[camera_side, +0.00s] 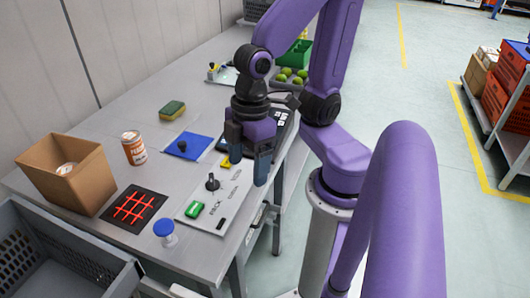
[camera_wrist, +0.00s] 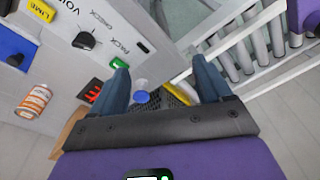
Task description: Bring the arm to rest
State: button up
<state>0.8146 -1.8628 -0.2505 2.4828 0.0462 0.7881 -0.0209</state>
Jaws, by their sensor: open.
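My gripper (camera_side: 249,160) hangs from my purple arm over the right edge of the table, fingers pointing down. Its two blue fingers are apart with nothing between them. In the wrist view the open fingers of my gripper (camera_wrist: 162,85) show at the middle, with the table edge, a blue round-topped item and the floor beyond them. My gripper is above and to the right of the white board (camera_side: 215,190), apart from the things on it.
The table (camera_side: 110,113) holds a cardboard box (camera_side: 45,170), an orange-labelled can (camera_side: 134,148), a sponge (camera_side: 172,110), a blue mat (camera_side: 187,146), a green block (camera_side: 194,209) and a blue-topped item (camera_side: 164,230). A grey crate (camera_side: 60,255) stands at lower left.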

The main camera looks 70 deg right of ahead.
jog(key=shift+n+h, duration=0.3)
jog(key=shift+h, duration=0.2)
jog(key=s+d, duration=0.2)
jog(key=d, duration=0.1)
jog(key=shift+s+d+r, duration=0.1)
jog(key=shift+s+r, duration=0.1)
jog(key=shift+s, duration=0.1)
dwell(0.6)
